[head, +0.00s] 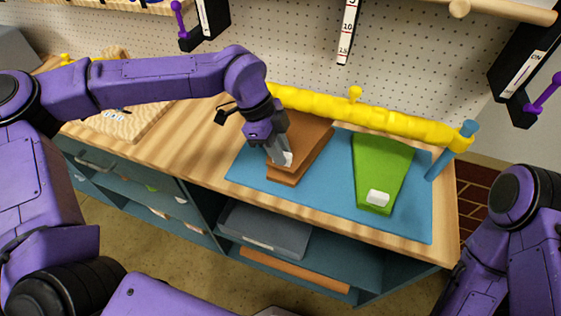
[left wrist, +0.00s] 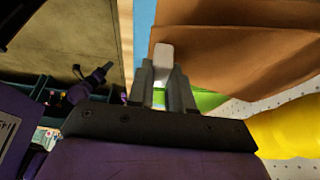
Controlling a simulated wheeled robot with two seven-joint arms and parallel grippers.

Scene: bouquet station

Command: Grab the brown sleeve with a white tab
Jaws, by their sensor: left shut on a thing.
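The brown sleeve (head: 308,136) is at the left part of the blue mat (head: 248,165), with its near edge toward me. Its white tab (head: 288,158) shows between my left gripper's fingertips. My left gripper (head: 281,158) is shut on the tab, coming down from above. In the left wrist view the white tab (left wrist: 163,58) sits between the two grey fingers (left wrist: 163,80), and the brown sleeve (left wrist: 235,50) spreads beyond them. The fingers hide part of the tab. My right arm shows at the right edge of the head view, but its gripper is out of view.
A green sleeve (head: 382,165) with a white tab (head: 377,197) lies on the mat's right part. A yellow roll (head: 370,115) runs along the back, ending near a blue post (head: 452,150). Pegboard rises behind. Open shelves (head: 265,227) lie below the wooden bench.

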